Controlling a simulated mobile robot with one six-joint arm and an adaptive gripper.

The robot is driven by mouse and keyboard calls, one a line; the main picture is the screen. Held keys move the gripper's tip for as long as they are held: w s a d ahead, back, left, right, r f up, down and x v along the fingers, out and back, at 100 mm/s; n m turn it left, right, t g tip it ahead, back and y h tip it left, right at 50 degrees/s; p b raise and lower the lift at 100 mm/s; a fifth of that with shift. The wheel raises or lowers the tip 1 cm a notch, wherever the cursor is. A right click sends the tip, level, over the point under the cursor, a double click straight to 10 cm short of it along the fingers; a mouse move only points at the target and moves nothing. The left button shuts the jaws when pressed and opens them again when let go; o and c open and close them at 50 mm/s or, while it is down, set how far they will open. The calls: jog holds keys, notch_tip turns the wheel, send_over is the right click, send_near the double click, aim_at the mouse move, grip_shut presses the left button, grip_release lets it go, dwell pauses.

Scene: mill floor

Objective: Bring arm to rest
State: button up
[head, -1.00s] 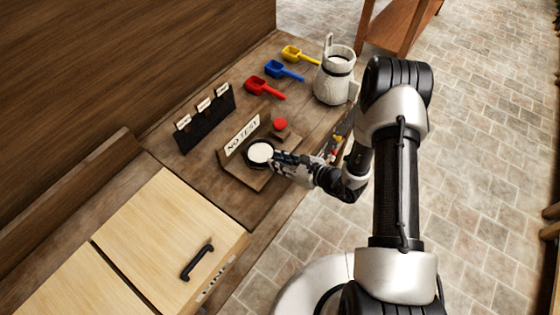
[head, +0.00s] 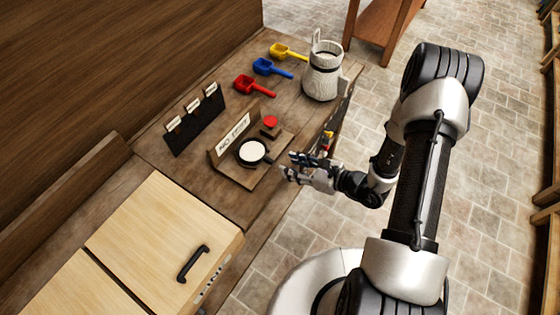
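My gripper (head: 292,167) is at the front edge of the wooden counter (head: 222,202), just right of a round black-rimmed dish with white contents (head: 252,151). A gap shows between the gripper and the dish. Its fingers look spread apart, with nothing seen between them. My arm reaches in from the right side of the picture, bent at the elbow, over the stone floor.
A sign board (head: 234,134) and a red-topped block (head: 270,123) stand by the dish. A dark card holder (head: 195,122) stands left.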

jog(key=shift+v, duration=1.7)
